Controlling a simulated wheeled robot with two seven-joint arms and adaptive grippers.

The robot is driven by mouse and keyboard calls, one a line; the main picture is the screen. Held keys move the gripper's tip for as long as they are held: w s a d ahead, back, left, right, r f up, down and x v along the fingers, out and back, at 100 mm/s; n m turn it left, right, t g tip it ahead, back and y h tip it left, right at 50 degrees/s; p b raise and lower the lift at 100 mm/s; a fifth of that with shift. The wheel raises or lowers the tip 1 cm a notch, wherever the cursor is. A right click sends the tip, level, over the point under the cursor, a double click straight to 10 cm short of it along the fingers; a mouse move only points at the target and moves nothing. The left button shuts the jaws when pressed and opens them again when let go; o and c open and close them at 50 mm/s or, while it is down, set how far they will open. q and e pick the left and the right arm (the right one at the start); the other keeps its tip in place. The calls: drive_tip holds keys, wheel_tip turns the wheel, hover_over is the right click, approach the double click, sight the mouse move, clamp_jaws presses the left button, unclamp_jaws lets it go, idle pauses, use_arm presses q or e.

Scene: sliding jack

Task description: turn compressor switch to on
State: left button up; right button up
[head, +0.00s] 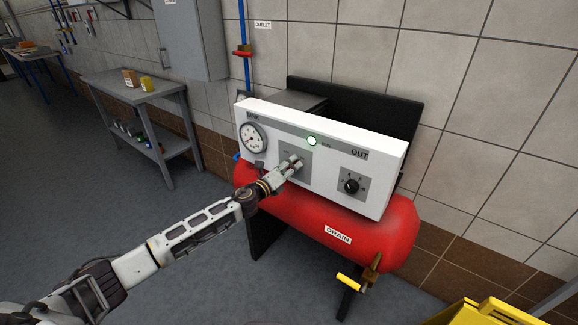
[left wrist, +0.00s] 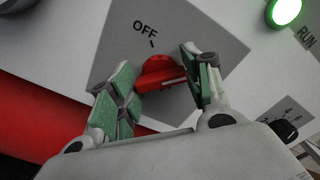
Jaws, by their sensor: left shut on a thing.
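The red compressor switch (left wrist: 158,71) sits on a grey square plate (left wrist: 205,25) on the white panel (head: 375,140). In the left wrist view it lies between the green-padded fingers of my left gripper (head: 294,162), which is shut on it. The word OFF with a tick is readable on the plate. The knob's pale line points away from OFF, toward the right finger. No ON label shows; that finger covers part of the plate. A green lamp (head: 312,141), marked RUN in the left wrist view, is lit. In the head view my gripper hides the switch.
The panel also carries a round gauge (head: 254,137) and a black OUT knob (head: 351,186). Below is the red tank (head: 390,225) with a yellow drain handle (head: 349,282). A grey side table (head: 135,88) stands at left; a yellow object (head: 485,312) is at lower right.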

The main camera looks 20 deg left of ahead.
use_arm(q)
drive_tip(key=shift+d+f, duration=0.1)
drive_tip(key=shift+f, duration=0.05)
idle(0.3)
drive_tip(key=o, duration=1)
drive_tip(key=shift+o, duration=0.2)
drive_tip(key=shift+s, duration=0.1)
drive_tip(key=v, duration=1.2)
idle(0.7)
